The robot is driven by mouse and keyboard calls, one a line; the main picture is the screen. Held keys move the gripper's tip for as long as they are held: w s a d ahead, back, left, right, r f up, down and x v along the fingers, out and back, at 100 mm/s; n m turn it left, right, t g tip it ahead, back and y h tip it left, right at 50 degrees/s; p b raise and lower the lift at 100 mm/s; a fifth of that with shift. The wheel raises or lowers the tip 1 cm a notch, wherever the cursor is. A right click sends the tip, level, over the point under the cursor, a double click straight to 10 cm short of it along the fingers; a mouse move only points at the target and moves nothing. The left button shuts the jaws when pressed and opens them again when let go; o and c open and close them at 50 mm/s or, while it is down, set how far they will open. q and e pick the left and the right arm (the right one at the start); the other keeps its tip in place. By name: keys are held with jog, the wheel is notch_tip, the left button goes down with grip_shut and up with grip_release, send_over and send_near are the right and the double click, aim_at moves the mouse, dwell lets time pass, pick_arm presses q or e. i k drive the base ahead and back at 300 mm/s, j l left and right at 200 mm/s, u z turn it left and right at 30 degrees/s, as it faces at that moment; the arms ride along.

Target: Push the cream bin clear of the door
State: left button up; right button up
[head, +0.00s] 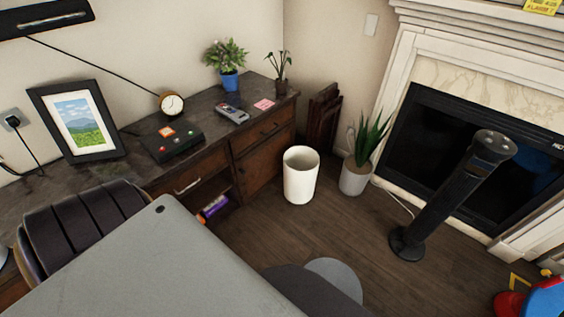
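The cream bin (300,180) is an open-topped, upright cylinder on the wooden floor, near the right end of the dark wooden desk. A brown cabinet door (257,170) is in the desk's right end, below a drawer, and looks shut. The bin stands just in front and to the right of this door, and its left edge overlaps the door's right side in the picture. I cannot tell the exact gap between them. Neither of my grippers is in view.
A potted plant (357,175) stands right of the bin, with dark folded panels (323,120) behind. A black tower (450,200) stands before the fireplace (400,145). A black chair (85,225) is at the left. Floor (345,235) in front of the bin is clear.

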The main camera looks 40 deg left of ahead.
aim_at(301, 164)
jog(key=u, duration=1.05)
jog(key=i+l+u, duration=0.15)
jog(key=i, duration=0.45)
jog(key=i+l+u, duration=0.15)
jog(key=i, duration=0.4)
